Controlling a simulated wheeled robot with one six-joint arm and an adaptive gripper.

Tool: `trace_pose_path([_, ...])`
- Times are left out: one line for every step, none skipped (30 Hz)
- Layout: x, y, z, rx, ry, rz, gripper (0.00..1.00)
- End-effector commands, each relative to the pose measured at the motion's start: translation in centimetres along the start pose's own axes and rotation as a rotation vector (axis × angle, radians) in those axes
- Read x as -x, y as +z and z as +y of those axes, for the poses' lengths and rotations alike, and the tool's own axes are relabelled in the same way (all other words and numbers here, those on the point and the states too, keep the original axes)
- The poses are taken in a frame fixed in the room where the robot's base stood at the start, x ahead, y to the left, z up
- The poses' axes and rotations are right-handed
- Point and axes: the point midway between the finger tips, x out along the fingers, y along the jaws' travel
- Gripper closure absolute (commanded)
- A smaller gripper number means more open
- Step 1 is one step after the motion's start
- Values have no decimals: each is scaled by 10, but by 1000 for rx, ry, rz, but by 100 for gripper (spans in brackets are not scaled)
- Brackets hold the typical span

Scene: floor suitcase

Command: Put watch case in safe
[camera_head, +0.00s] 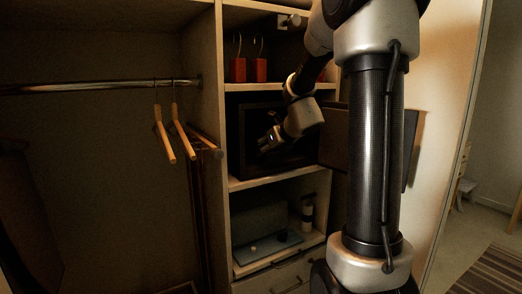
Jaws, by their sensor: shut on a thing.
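The safe (240,125) is a dark box on the middle shelf of the closet. Its door (335,135) stands open to the right. My gripper (266,142) is in front of the safe's dark opening, pointing left and slightly down; how far inside it is, I cannot tell. It is shut on a small dark thing, taken to be the watch case, which barely shows against the dark interior.
Two red items with hooks (238,69) stand on the shelf above. Wooden hangers (164,134) hang from a rail (100,86) at left. A drawer (285,277) is at the bottom.

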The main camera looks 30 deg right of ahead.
Motion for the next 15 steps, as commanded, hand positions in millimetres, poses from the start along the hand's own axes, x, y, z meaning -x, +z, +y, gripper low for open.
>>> trace_pose_path([-3,3,0,1,0,-1,79])
trace_pose_path([-4,4,0,1,0,-1,79])
trace_pose_path([-6,5,0,1,0,-1,79])
trace_pose_path([-8,6,0,0,0,-1,79])
trace_pose_path([-10,7,0,0,0,-1,79])
trace_pose_path([-14,10,0,0,1,-1,79])
trace_pose_path([-18,12,0,1,2,0,79])
trace_pose_path([-22,15,1,2,2,0,79])
trace_pose_path([-28,19,1,1,2,-1,79])
trace_pose_path([-34,22,1,2,2,0,79])
trace_pose_path([-38,26,1,2,1,-1,79])
trace_pose_path([-41,20,0,-2,0,3,79])
trace_pose_path([-43,17,-1,-3,-1,2,79])
trace_pose_path([-44,15,-1,-2,-1,1,79])
trace_pose_path([-45,13,-1,-2,-1,0,79])
